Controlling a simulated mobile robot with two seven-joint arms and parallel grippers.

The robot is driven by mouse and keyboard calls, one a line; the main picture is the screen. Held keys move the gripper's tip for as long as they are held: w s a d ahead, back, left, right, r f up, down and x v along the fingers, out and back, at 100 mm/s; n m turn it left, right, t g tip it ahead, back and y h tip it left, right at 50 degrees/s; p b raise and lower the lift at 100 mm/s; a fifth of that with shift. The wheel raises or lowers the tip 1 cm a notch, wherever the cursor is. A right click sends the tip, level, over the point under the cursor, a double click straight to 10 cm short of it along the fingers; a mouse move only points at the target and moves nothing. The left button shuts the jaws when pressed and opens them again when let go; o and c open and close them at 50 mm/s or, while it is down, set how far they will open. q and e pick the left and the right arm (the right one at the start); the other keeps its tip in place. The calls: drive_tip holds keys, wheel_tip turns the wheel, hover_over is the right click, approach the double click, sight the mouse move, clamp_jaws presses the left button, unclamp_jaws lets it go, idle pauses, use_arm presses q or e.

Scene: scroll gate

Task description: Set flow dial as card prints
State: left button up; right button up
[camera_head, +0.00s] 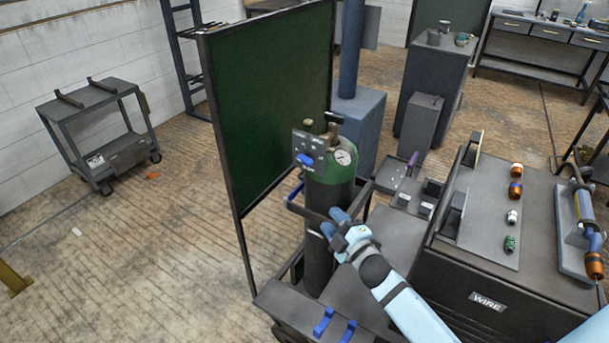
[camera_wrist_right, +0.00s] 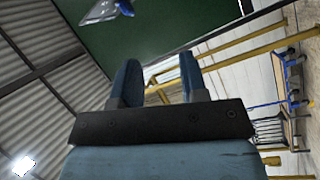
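A grey plate with small pale marks (camera_head: 309,147) sits at the top of a green-shouldered gas cylinder (camera_head: 330,195). A blue knob (camera_head: 304,160) is on the plate's lower left; its exact setting is too small to read. A round white gauge (camera_head: 343,157) sits to the right of it. My right gripper (camera_head: 334,221) is in front of the cylinder, below the plate and apart from the knob. In the right wrist view its fingers (camera_wrist_right: 160,82) are spread and empty, and part of the plate (camera_wrist_right: 103,11) shows at the top. I cannot make out a printed card. My left gripper is not in view.
A green screen (camera_head: 268,105) stands behind and left of the cylinder. A dark bench marked WIRE (camera_head: 487,301) with several coloured fittings is at right. A grey cart (camera_head: 95,125) stands at far left. Floor between cart and screen is mostly clear.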

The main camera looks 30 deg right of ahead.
sight(305, 158)
drive_tip(key=w+r+n, duration=0.1)
drive_tip(key=w+r, duration=0.1)
drive_tip(key=w, duration=0.3)
drive_tip(key=w+d+r+n+t, duration=0.1)
drive_tip(key=w+r, duration=0.1)
drive_tip(key=w, duration=0.4)
drive_tip(key=w+r+n+y, duration=0.1)
drive_tip(key=w+r+n, duration=0.1)
drive_tip(key=w, duration=0.4)
drive_tip(key=shift+w+d+r+t, duration=0.15)
drive_tip(key=shift+w+r+t, duration=0.05)
drive_tip(key=shift+r+t, duration=0.15)
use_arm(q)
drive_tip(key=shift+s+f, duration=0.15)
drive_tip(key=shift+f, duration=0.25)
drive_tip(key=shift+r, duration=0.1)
use_arm(e)
clamp_jaws()
